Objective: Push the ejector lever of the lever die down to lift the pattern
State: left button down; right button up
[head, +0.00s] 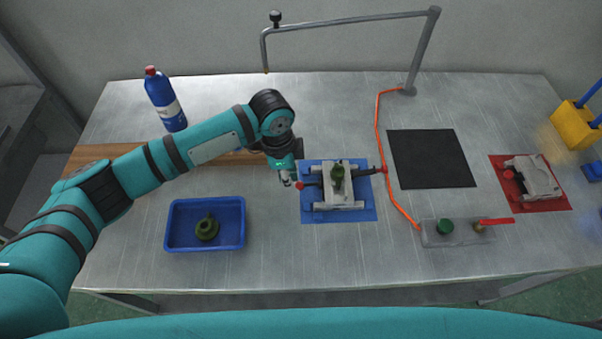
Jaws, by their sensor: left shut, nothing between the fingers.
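The grey lever die (352,201) sits on a blue mat (312,214) near the middle of the table. A dark green pattern (337,174) stands in the middle of the die. Dark levers with small red parts stick out at the die's left and right sides. My left gripper (287,182) is shut and empty, pointing down just left of the die, close to the left lever end. I cannot tell whether it touches the lever. My right gripper is not in view.
A blue tray (207,245) with a green ring-shaped piece (207,228) lies at front left. A blue bottle (166,101) stands behind my left arm. Right of the die are an orange hose (378,130), a black mat (431,158) and another die (532,178) on a red mat (542,206).

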pick_arm(q)
jog(key=shift+a+r, duration=0.3)
jog(key=shift+a, duration=0.2)
jog(key=shift+f, duration=0.15)
jog(key=shift+d+r, duration=0.1)
jog(key=shift+r, duration=0.1)
notch_tip(320, 180, up, 12)
jog(key=a, duration=0.1)
jog(key=shift+a+f, duration=0.2)
jog(key=shift+a, duration=0.05)
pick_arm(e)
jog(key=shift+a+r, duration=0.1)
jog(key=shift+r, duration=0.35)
pick_arm(q)
jog(key=shift+s, duration=0.1)
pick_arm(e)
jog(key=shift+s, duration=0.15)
